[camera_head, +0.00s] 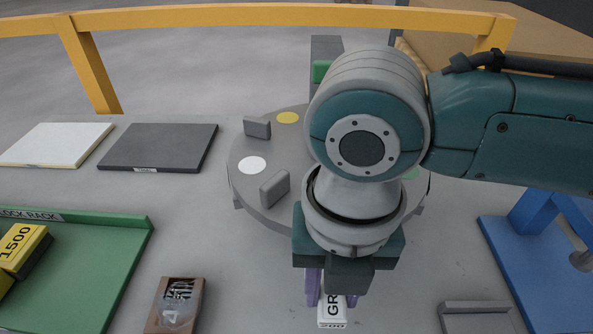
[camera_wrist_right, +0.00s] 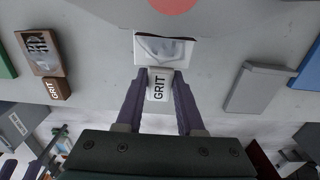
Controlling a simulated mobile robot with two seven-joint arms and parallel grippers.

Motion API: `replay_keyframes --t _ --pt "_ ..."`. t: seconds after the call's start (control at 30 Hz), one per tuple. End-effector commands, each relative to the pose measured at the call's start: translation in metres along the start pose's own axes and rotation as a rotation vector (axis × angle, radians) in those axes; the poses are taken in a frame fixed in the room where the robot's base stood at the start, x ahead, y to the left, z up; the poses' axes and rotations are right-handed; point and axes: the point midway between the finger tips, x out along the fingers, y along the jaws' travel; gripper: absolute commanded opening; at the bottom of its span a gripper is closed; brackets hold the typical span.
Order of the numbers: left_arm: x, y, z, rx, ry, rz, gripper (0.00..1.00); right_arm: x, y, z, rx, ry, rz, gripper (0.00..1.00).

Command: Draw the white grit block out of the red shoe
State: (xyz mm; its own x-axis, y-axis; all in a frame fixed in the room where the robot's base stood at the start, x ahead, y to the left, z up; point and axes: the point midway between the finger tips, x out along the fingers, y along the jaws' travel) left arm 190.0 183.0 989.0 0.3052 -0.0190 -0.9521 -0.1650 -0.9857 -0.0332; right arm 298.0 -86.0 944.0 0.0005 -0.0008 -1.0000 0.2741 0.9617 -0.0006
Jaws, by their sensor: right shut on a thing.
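My right gripper (camera_head: 332,298) has its purple fingers shut on the sides of the white grit block (camera_head: 331,314). In the right wrist view the block (camera_wrist_right: 158,84), lettered GRIT, sits between the fingertips (camera_wrist_right: 158,92). Its far end meets a short holder (camera_wrist_right: 165,49) with a pale, glossy face and thin dark edges, seemingly the shoe. I cannot make out a clear red on it, nor how deep the block sits. The arm hides the holder in the head view. Dark purple strips at the lower left of the wrist view may be my left gripper; its state is unclear.
A brown holder (camera_head: 175,305) with a brown GRIT block (camera_wrist_right: 58,88) stands to the left. The grey turntable (camera_head: 243,182) lies beyond. A green block rack (camera_head: 100,270) is at left, a grey bracket (camera_head: 475,308) and a blue stand (camera_head: 535,270) at right.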

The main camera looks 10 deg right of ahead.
Motion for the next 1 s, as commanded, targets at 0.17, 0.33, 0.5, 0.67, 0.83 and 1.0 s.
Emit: replay_keyframes --t 0.17,0.33,0.5,0.67,0.83,1.0 --pt "-0.003 -0.001 -0.001 0.004 -0.001 -0.003 0.50 -0.001 0.000 -0.002 0.000 -0.001 0.000 0.00" --pt "-0.009 -0.002 -0.003 0.005 -0.001 -0.004 0.50 -0.002 0.000 -0.010 0.000 -0.001 0.000 0.00" --pt "-0.014 -0.002 -0.004 0.005 -0.001 -0.004 0.50 -0.002 0.000 -0.018 -0.001 0.000 0.000 0.00" --pt "-0.019 -0.002 -0.006 0.005 0.000 -0.004 0.50 -0.002 0.000 -0.025 0.000 0.000 0.000 0.00" --pt "-0.024 -0.002 -0.008 0.002 0.000 -0.002 0.50 -0.002 0.000 -0.032 -0.001 0.000 0.000 0.00" --pt "-0.029 0.000 -0.009 -0.002 0.001 0.002 0.50 -0.002 0.000 -0.040 0.000 0.000 0.000 0.00"
